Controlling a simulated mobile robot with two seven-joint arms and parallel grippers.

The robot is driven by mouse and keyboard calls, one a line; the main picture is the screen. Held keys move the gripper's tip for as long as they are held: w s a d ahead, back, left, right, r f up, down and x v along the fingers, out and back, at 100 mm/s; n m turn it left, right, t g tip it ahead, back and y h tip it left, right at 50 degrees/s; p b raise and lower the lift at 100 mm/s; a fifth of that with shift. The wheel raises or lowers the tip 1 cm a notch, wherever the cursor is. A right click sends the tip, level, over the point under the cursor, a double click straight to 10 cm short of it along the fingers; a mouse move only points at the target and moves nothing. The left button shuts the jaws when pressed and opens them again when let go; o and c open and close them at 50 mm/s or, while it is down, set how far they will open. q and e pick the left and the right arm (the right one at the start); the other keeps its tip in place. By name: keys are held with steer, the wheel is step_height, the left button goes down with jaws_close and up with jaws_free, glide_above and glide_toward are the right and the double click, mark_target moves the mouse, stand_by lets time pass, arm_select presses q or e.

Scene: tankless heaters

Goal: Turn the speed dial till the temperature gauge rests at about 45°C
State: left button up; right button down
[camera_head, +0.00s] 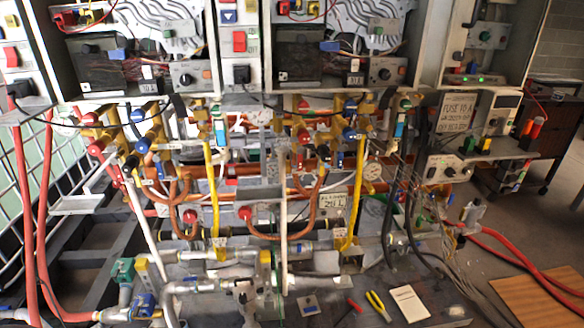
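A small round white gauge (372,170) is mounted among the pipes right of centre; its needle and scale are too small to read. Several dials could be the speed dial, and I cannot tell which is: a black knob on a grey box (186,79) at upper left, a similar knob on a grey box (385,74) at upper centre right, and knobs on a control panel (450,170) at right. A power-supply-like box (495,112) with a display stands above that panel. Neither of my grippers is in view.
Copper and yellow pipes with red and blue valves fill the middle. The grey bench top (330,290) holds yellow-handled pliers (378,305), a red-handled tool (354,305) and a notepad (409,302). Red hoses (46,220) hang at left. Open floor lies at right.

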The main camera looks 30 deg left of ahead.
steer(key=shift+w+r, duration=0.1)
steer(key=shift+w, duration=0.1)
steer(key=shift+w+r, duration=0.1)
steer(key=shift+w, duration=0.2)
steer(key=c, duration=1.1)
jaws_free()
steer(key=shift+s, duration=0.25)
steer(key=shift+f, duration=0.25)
